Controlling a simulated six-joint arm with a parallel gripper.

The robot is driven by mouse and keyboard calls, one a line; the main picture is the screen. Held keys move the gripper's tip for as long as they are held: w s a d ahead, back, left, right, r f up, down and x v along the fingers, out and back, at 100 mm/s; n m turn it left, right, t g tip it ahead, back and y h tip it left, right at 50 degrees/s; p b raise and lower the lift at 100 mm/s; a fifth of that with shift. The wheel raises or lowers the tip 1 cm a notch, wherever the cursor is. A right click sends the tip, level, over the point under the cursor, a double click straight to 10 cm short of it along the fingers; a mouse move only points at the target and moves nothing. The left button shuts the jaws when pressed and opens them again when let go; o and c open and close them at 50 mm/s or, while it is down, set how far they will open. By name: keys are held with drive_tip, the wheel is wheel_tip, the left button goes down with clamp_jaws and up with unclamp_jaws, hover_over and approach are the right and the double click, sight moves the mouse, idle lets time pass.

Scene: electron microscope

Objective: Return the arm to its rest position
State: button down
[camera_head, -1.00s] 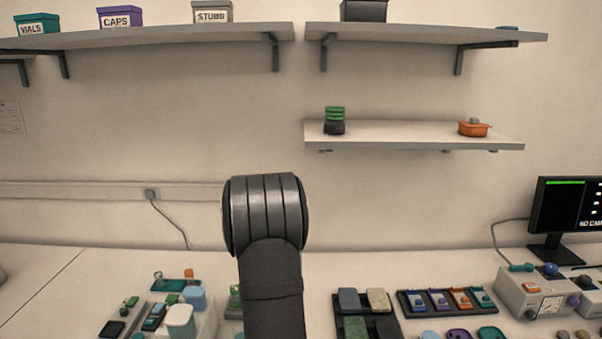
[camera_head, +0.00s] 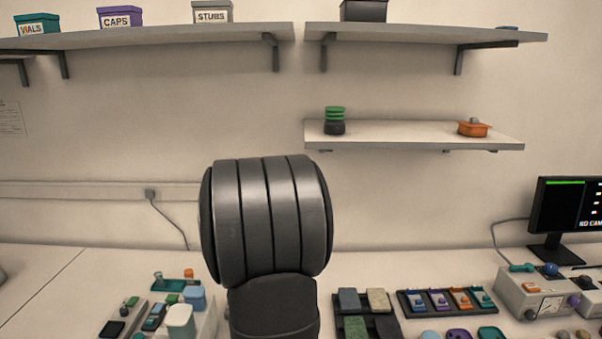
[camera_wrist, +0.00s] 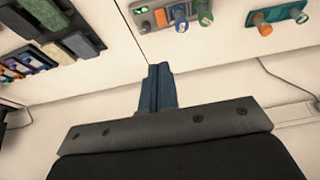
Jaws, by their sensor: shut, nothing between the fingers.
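My arm (camera_head: 268,225) rises from the bottom centre in the head view, with a dark ribbed joint seen large against the wall. It hides part of the bench behind it. My gripper (camera_wrist: 160,72) shows in the wrist view as blue-grey fingers held together, with nothing between them. It is apart from the bench items, with bare bench and wall around its tip. In the head view the gripper itself is hidden.
A dark tray with coloured blocks (camera_head: 378,300) and a slotted rack (camera_head: 447,300) lie right of my arm. A control box (camera_head: 535,293) and a monitor (camera_head: 566,218) stand farther right. Small devices (camera_head: 180,322) crowd the left. A low shelf (camera_head: 410,135) hangs above.

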drive_tip(key=shift+t, duration=0.8)
drive_tip(key=shift+s+r, duration=0.3)
drive_tip(key=shift+s, duration=0.6)
drive_tip(key=shift+s+r, duration=0.3)
drive_tip(key=shift+s, duration=0.55)
drive_tip(key=shift+s+r, duration=0.3)
drive_tip(key=shift+s, duration=0.6)
drive_tip(key=c, duration=1.3)
unclamp_jaws()
drive_tip(key=o, duration=0.4)
drive_tip(key=shift+a+f, duration=0.15)
drive_tip(key=shift+f, duration=0.25)
drive_tip(key=o, duration=0.9)
drive_tip(key=a+f+n+t+y, duration=0.2)
drive_tip(key=a+f, duration=0.2)
drive_tip(key=f, duration=0.5)
drive_tip(key=shift+s+f+y, duration=0.25)
drive_tip(key=shift+f+y, duration=0.05)
drive_tip(key=shift+f, duration=0.1)
drive_tip(key=s+f+n+t+y, duration=0.2)
drive_tip(key=s+f+t, duration=0.3)
drive_tip(key=s, duration=0.2)
drive_tip(key=d+x, duration=0.1)
drive_tip(key=x, duration=0.9)
